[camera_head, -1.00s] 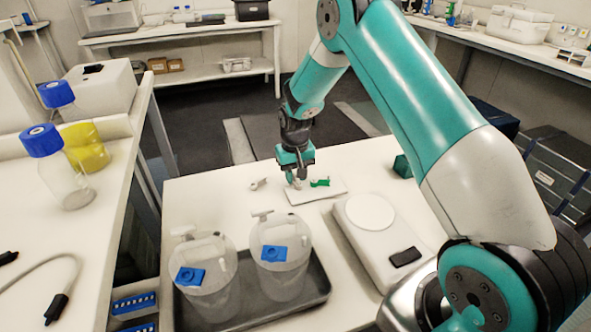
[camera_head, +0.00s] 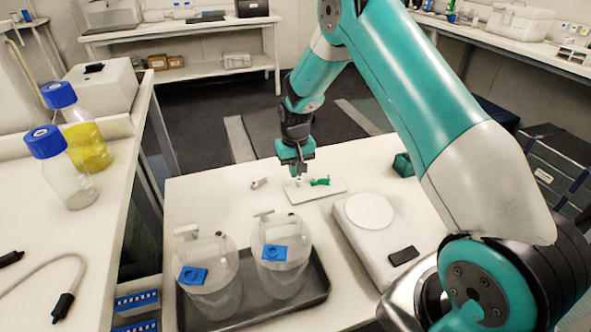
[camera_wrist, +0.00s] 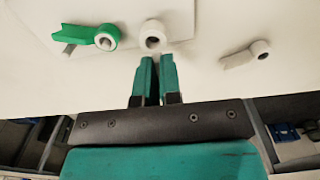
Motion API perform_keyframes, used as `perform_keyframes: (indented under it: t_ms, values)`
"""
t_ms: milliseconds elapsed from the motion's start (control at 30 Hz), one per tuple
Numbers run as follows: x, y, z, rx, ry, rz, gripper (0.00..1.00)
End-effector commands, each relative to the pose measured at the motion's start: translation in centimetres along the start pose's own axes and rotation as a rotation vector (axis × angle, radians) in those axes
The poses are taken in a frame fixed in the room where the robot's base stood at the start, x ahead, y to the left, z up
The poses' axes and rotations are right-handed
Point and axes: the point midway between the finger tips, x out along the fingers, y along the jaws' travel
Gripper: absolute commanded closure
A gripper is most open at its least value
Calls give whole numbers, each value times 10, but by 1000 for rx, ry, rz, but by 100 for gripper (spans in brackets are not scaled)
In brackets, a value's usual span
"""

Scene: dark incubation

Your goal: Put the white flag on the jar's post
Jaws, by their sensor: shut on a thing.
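My gripper (camera_head: 299,171) is over the white board (camera_head: 333,189) on the table, shut on a white flag. The white flag's ring (camera_wrist: 152,37) shows just past the fingertips (camera_wrist: 158,62) in the wrist view; its tail is hidden between the fingers. A green flag (camera_head: 320,182) with a ring lies on the board, also in the wrist view (camera_wrist: 88,38). Another white flag (camera_head: 259,183) lies left of the board, at right in the wrist view (camera_wrist: 246,55). Two clear jars (camera_head: 210,285) (camera_head: 283,270) stand in front with blue pieces and white T-shaped tops (camera_head: 265,213).
The jars stand in a dark tray (camera_head: 318,289). A scale (camera_head: 377,238) with a round pan is right of them. A teal block (camera_head: 402,164) sits at the table's back right. Blue-capped bottles (camera_head: 75,180) stand on the left bench. The table's back left is clear.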

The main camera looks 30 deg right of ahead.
Motion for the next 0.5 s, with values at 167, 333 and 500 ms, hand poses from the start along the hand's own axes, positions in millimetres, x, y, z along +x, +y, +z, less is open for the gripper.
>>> perform_keyframes:
  t_ms: [167, 333, 500]
  values:
    - [-10, 0, 0, 0, -2, 0, 100]
    - [-17, 0, 0, 0, -1, 0, 100]
    - [-24, 0, 0, 0, -1, 0, 100]
